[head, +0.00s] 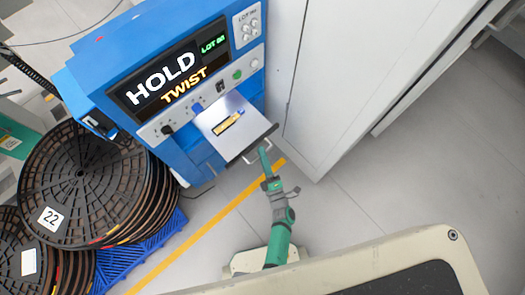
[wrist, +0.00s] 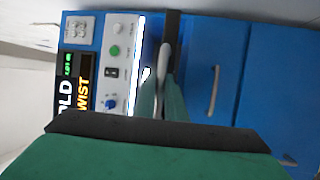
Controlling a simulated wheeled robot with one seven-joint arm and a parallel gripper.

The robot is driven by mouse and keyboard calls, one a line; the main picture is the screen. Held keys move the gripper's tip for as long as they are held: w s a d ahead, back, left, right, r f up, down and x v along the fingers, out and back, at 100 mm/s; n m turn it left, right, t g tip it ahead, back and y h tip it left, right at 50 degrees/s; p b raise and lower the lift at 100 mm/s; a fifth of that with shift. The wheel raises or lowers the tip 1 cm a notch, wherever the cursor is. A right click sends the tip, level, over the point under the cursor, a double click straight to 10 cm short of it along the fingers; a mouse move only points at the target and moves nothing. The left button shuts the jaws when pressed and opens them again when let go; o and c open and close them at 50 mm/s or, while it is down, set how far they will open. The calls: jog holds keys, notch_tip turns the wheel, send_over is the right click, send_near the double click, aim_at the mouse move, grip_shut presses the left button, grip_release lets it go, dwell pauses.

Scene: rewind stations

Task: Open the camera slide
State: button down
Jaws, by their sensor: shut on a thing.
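The camera slide (head: 210,118) is a pale flat tray with a dark front edge. It sticks out from the front of the blue machine (head: 215,35) in the head view, with a yellow-gold part (head: 228,122) lying on it. A pale bar handle (head: 257,153) is on its front edge. My gripper (head: 265,150) is shut on this handle in the head view. In the wrist view, my green gripper fingers (wrist: 163,95) close around the handle (wrist: 165,58), and the slide's front (wrist: 172,30) shows as a dark strip.
The machine's display (head: 165,80) reads HOLD TWIST, LOT 86. Knobs and buttons sit beside it. Large black reels (head: 80,180) are stacked on a blue pallet (head: 135,255) at left. A tall white cabinet (head: 340,80) stands at right. Open floor (head: 430,160) lies farther right.

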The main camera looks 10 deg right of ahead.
jog(key=shift+a, duration=0.45)
jog(key=c, duration=2)
grip_release()
jog(key=shift+o, duration=0.9)
jog(key=shift+d, duration=0.2)
jog(key=s+d+f, duration=0.1)
jog(key=s+f, duration=0.1)
jog(key=s, duration=0.8)
jog(key=shift+s, duration=0.4)
jog(key=s+a+r+m+g, duration=0.1)
jog(key=s+a+r+m, duration=0.2)
jog(key=r+m, duration=0.3)
jog(key=s+a+r+m+g+h, duration=0.1)
jog(key=s+r+m, duration=0.4)
jog(key=r, duration=0.6)
jog(key=s+a+r+m+g+h, duration=0.1)
jog(key=s+a+r+m+g, duration=0.1)
jog(key=s+a+r+m, duration=0.3)
notch_tip(320, 180, up, 4)
jog(key=shift+a+f+m+g, duration=0.2)
jog(key=shift+m+g, duration=0.1)
jog(key=shift+m, duration=0.8)
